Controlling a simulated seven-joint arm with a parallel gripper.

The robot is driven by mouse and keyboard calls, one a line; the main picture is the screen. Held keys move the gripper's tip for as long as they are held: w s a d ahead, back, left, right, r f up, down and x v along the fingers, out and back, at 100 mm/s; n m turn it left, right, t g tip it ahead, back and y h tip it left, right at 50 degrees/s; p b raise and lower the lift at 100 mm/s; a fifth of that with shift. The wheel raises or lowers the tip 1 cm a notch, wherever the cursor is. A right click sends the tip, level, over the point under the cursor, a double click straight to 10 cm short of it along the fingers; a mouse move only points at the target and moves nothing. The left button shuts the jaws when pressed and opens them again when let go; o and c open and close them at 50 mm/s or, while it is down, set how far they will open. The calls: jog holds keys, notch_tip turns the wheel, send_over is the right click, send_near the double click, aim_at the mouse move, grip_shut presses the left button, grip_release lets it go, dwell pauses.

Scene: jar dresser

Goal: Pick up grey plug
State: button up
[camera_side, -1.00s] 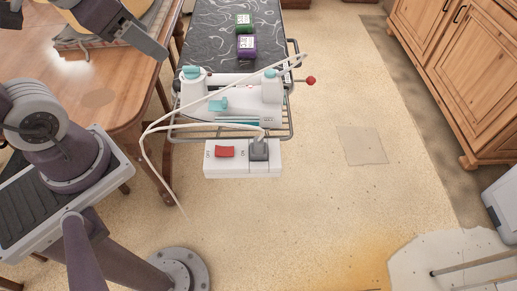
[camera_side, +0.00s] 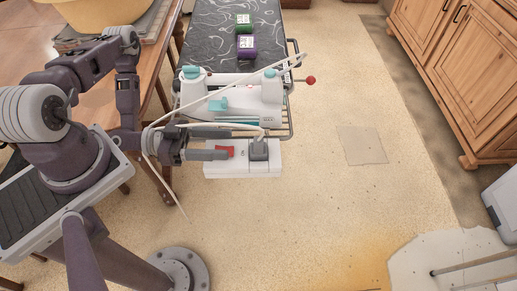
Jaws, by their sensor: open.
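The grey plug (camera_side: 259,151) sits in the right end of a white switch box (camera_side: 240,171), with a white cord leading up and left from it. The box has a red switch (camera_side: 231,150), now partly covered by my gripper. My gripper (camera_side: 226,141) is open, reaching in from the left with its fingers pointing right. Its fingertips are to the left of the plug and appear apart from it. The near finger lies over the front of the red switch in this view; whether it touches the box cannot be told.
A white device with teal caps (camera_side: 244,93) stands on a wire rack behind the box. The white cord (camera_side: 150,162) loops near my gripper. Green (camera_side: 244,22) and purple (camera_side: 246,45) jars stand on the dark marbled top. Open floor (camera_side: 300,215) lies right and front.

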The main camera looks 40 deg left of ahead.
aim_at(249, 152)
jog(key=shift+w+f+n+t, duration=0.2)
jog(key=shift+n+t, duration=0.1)
jog(key=shift+t, duration=0.1)
jog(key=x, duration=0.7)
jog(key=shift+a+r, duration=0.1)
jog(key=shift+r, duration=0.2)
grip_shut()
